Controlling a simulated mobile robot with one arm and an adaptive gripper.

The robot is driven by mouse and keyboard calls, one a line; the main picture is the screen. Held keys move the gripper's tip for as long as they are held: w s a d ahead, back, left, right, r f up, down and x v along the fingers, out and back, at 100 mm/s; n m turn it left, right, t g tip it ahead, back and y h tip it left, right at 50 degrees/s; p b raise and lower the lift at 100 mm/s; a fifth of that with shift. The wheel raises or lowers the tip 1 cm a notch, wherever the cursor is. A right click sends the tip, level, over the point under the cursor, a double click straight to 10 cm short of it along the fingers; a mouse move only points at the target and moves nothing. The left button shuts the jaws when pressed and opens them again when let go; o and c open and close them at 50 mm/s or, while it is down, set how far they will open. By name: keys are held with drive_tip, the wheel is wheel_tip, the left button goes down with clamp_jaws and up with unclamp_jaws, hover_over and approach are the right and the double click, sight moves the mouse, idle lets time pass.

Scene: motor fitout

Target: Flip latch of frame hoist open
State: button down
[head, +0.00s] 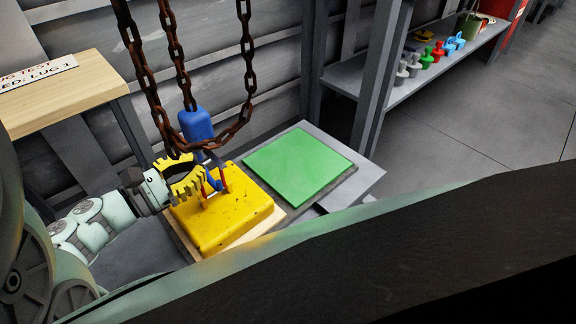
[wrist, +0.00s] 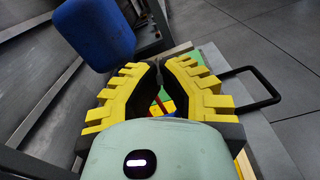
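The frame hoist hangs on rusty chains. Its blue block (head: 197,124) shows in the head view and, large, at upper left in the wrist view (wrist: 97,32). Below it, a blue hook part (head: 213,181) and red-orange pieces (head: 225,180) sit at the top of a yellow block (head: 230,222). I cannot tell which piece is the latch or how it stands. My gripper (head: 201,172), with yellow toothed fingers, is just left of the hook. In the wrist view the fingertips (wrist: 159,68) are close together with a narrow gap, and nothing is visibly gripped. Red and blue bits show between the fingers.
A green pad (head: 300,165) lies on the grey bench right of the yellow block. Chain loops (head: 172,75) hang close above my gripper. A wooden table (head: 75,90) stands at left. A shelf (head: 395,95) holds several coloured pieces. Open floor (head: 490,110) lies at right.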

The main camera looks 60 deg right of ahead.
drive_tip(key=shift+f+n+b, duration=0.2)
drive_tip(key=shift+n+b, duration=0.2)
drive_tip(key=shift+b, duration=1.8)
drive_tip(key=shift+w+r+n+b, duration=0.1)
drive_tip(key=shift+r+n+b, duration=0.2)
drive_tip(key=shift+n, duration=0.55)
drive_tip(key=shift+w+r+n+b, duration=0.1)
drive_tip(key=shift+r+n+b, duration=0.25)
drive_tip(key=shift+n, duration=0.45)
drive_tip(key=shift+r+n+b, duration=0.25)
drive_tip(key=shift+n+b, duration=0.05)
drive_tip(key=shift+n, duration=0.55)
drive_tip(key=shift+r+n, duration=0.1)
drive_tip(key=shift+n, duration=0.3)
drive_tip(key=c, duration=1.3)
unclamp_jaws()
